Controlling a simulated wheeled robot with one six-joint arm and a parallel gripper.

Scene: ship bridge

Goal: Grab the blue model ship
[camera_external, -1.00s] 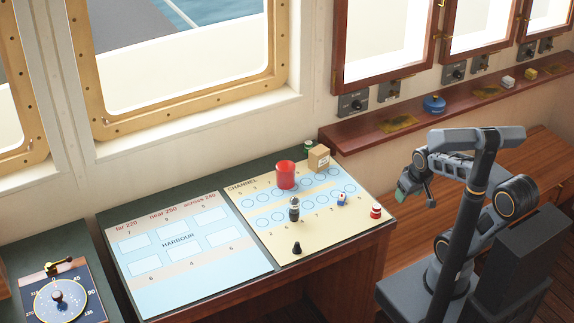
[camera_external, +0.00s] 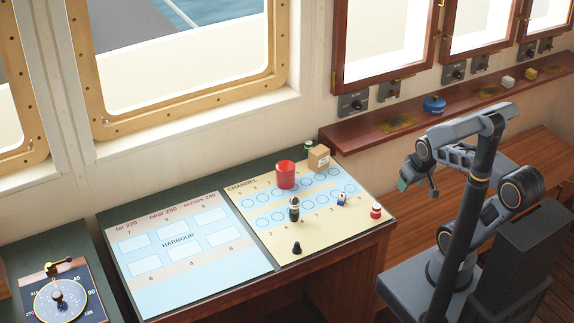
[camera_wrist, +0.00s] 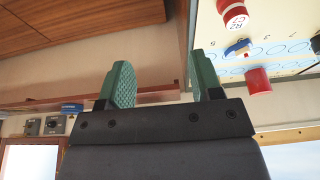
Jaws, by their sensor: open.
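The blue model ship (camera_external: 341,199) is small, with a blue hull, a white upper part and a bit of red. It sits on the cream CHANNEL chart (camera_external: 287,246), near its right side. It also shows in the wrist view (camera_wrist: 238,47), top right, beyond and to the right of my fingers. My gripper (camera_external: 418,187) hangs in the air to the right of the chart table, apart from the ship. In the wrist view, its green fingers (camera_wrist: 164,82) are spread with nothing between them.
A red-and-white cylinder (camera_external: 375,211) stands right of the ship. A red cup (camera_external: 285,174), a cardboard box (camera_external: 318,158), a black-and-grey piece (camera_external: 294,209) and a dark pawn-like piece (camera_external: 297,248) stand around the chart. A blue round object (camera_external: 434,104) rests on the wall shelf.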

